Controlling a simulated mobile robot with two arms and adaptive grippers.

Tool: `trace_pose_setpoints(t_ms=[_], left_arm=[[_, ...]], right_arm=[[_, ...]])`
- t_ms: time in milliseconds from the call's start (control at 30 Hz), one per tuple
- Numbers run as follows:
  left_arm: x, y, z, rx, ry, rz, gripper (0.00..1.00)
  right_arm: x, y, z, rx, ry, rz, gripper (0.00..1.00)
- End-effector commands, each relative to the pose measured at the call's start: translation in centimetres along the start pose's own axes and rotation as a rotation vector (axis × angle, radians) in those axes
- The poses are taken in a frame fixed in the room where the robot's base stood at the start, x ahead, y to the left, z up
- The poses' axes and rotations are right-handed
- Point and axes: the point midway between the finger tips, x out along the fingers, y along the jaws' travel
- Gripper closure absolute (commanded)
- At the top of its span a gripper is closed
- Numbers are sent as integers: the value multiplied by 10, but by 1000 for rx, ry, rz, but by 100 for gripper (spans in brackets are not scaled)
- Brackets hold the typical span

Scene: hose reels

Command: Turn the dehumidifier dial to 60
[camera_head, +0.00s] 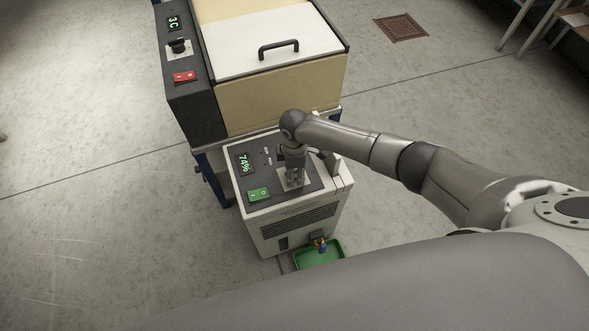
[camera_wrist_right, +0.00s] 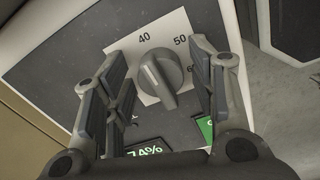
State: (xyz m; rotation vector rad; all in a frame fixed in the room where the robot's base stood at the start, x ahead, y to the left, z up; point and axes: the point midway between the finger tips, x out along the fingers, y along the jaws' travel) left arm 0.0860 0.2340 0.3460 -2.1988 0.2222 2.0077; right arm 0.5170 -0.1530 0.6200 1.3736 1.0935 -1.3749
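The dehumidifier (camera_head: 290,220) is a pale box with a dark top panel. Its display (camera_head: 243,163) reads 74%, and a green rocker switch (camera_head: 259,194) sits below it. In the right wrist view the grey dial (camera_wrist_right: 160,79) sits on a white plate marked 40, 50 and 60; its exact setting is hard to tell. My right gripper (camera_head: 292,177) points down over the dial, which it mostly hides in the head view. Its fingers (camera_wrist_right: 160,65) are open, one on each side of the knob, with gaps visible. My left gripper is out of view.
A larger cream machine (camera_head: 275,100) with a black-handled white lid stands directly behind the dehumidifier. Its side panel has a red switch (camera_head: 185,76). A green tray (camera_head: 320,254) lies on the floor in front. Open concrete floor lies to the left.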

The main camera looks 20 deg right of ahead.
Motion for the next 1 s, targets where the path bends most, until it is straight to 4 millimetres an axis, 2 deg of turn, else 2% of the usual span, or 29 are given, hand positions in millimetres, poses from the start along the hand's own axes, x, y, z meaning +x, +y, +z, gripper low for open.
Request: trace_pose_setpoints(t_ms=[33,267,667,1000], left_arm=[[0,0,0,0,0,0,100],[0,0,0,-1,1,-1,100],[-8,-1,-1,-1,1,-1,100],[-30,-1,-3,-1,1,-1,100]], right_arm=[[0,0,0,0,0,0,59],[0,0,0,0,0,0,88],[-2,-1,-1,84,2,-2,88],[-4,-3,-2,358,2,-4,88]])
